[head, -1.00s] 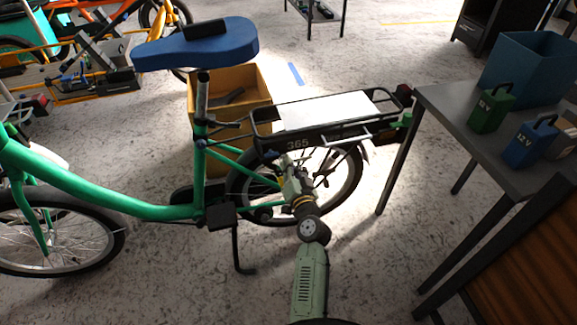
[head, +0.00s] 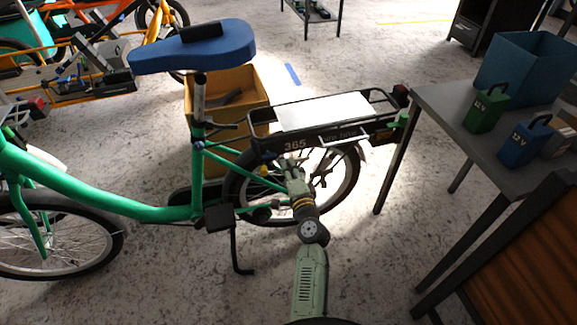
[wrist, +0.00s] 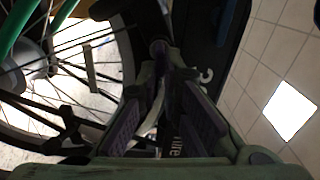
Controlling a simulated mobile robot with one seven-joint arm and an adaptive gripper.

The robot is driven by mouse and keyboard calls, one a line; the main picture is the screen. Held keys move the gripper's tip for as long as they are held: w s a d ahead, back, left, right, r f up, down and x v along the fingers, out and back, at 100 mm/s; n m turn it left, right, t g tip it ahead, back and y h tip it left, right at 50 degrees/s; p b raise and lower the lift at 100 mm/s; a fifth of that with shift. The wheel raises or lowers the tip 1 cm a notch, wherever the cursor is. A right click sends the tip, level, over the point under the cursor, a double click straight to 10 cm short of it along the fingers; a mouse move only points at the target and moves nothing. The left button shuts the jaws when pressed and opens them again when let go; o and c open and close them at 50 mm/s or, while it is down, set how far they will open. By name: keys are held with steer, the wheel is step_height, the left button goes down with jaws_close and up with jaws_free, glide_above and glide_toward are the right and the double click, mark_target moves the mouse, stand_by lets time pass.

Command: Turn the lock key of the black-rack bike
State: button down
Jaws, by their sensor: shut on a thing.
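The green bike (head: 150,205) stands side-on with a black rear rack (head: 258,121) over its back wheel. The rack's side plate reads 365. My gripper (head: 289,163) is beside the back wheel, just below that plate. In the wrist view my gripper (wrist: 162,70) has its dark ribbed fingers close together at their tips, against a small dark round part (wrist: 159,48) beneath the rack. I take the lock key to be between the tips; the fingers hide it, so its turn angle cannot be told.
A grey table (head: 445,105) with green and blue battery packs and a blue bin (head: 520,70) stands at the right. A yellow crate (head: 250,85) stands behind the bike. An orange bike is at the back left. Spokes are close to my gripper.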

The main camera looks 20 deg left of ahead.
steer(key=shift+m, duration=0.6)
steer(key=c, duration=1.8)
jaws_free()
steer(key=shift+o, duration=0.2)
steer(key=shift+f, duration=0.1)
steer(key=v, duration=0.7)
steer(key=shift+s+d, duration=0.2)
